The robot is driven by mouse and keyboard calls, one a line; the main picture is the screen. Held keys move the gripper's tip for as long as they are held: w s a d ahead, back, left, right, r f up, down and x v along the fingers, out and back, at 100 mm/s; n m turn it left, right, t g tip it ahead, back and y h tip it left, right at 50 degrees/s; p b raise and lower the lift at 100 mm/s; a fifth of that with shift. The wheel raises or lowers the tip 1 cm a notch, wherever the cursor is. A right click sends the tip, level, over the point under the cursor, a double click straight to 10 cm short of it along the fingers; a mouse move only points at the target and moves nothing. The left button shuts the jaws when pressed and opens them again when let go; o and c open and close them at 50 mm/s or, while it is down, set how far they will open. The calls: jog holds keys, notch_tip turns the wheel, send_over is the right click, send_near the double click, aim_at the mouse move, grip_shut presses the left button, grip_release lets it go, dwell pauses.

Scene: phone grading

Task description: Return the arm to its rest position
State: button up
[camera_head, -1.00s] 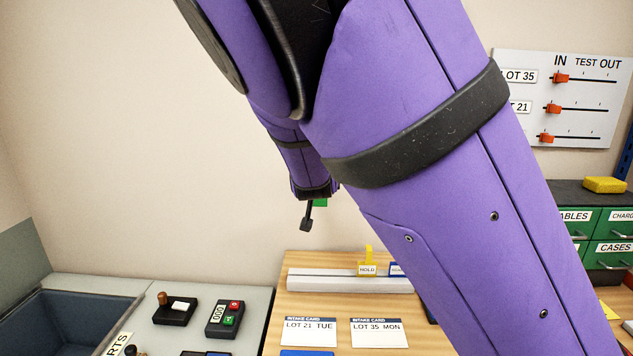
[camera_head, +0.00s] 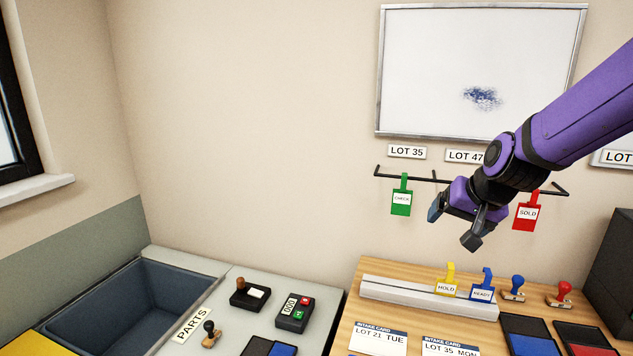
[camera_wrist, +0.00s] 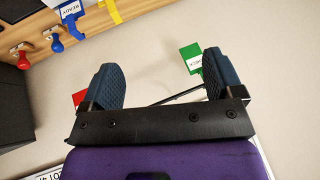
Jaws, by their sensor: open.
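My gripper (camera_head: 456,226) is in front of the wall, between two hanging tags and above the wooden bench. It is open, with nothing between its dark blue fingers, as the wrist view shows (camera_wrist: 165,78). My purple arm comes in from the right. The green CHECK tag (camera_head: 401,199) hangs on the black wall rail (camera_head: 400,176) under the LOT 35 label, apart from the gripper. It also shows beyond the right finger in the wrist view (camera_wrist: 192,59). The red SOLD tag (camera_head: 526,214) hangs farther right, close behind my wrist; the arm hides part of the rail.
Below stands a pale holder (camera_head: 405,298) with a yellow HOLD tag (camera_head: 447,283) and a blue READY tag (camera_head: 484,285). A blue stamp (camera_head: 515,287) and a red stamp (camera_head: 561,294) stand right of it. A whiteboard (camera_head: 440,60) hangs above. The wall area left of the rail is clear.

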jog(key=s+d+r+n+h, duration=0.1)
jog(key=s+r, duration=0.3)
jog(key=s, duration=0.8)
jog(key=s+d+r+n+g, duration=0.1)
jog(key=s+r, duration=0.4)
jog(key=s, duration=0.8)
jog(key=shift+d+n+h, duration=0.4)
jog(key=shift+d+n, duration=0.15)
jog(key=shift+n, duration=0.15)
